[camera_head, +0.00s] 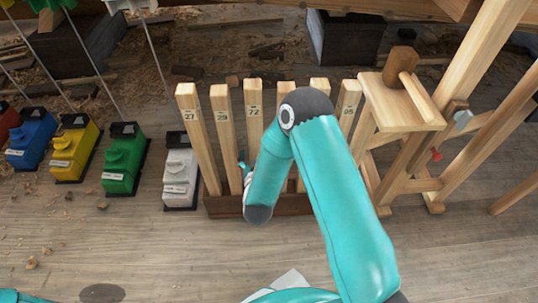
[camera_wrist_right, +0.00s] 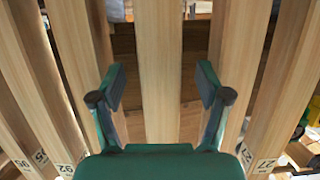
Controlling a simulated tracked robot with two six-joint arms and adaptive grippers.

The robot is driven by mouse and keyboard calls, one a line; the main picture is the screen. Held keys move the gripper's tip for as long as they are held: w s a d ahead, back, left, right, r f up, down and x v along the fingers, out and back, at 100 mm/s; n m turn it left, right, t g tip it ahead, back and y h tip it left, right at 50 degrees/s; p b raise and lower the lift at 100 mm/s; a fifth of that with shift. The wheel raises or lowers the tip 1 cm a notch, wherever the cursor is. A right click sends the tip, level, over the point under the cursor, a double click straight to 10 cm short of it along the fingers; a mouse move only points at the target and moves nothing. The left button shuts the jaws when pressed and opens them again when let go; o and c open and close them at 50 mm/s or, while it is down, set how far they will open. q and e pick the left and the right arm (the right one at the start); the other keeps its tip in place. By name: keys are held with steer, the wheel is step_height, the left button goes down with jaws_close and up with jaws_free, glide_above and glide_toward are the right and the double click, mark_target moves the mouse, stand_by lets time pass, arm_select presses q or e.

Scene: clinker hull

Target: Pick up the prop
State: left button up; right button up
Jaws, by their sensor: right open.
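Several upright square wooden props stand in a row in a low dark wooden rack (camera_head: 225,207). Numbers show near their tops: prop 27 (camera_head: 188,110), prop 29 (camera_head: 222,108), prop 72 (camera_head: 254,100) and prop 95 (camera_head: 347,100). My right arm hides parts of the middle ones. My right gripper (camera_head: 244,165) is mostly hidden behind its wrist in the head view. In the right wrist view the right gripper (camera_wrist_right: 160,88) is open, with a finger on each side of one prop (camera_wrist_right: 160,60) and gaps between. That prop's number is hidden; by order it appears to be 72. My left gripper is out of view.
Neighbouring props (camera_wrist_right: 235,60) stand close outside both fingers. Left of the rack are white (camera_head: 180,175), green (camera_head: 123,165), yellow (camera_head: 75,152) and blue (camera_head: 31,138) blocks. A wooden trestle with a mallet (camera_head: 400,68) stands right. The plank floor in front is mostly clear.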

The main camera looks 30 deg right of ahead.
steer(key=b+x, duration=0.1)
steer(key=x, duration=0.3)
steer(key=shift+d, duration=0.1)
jaws_close()
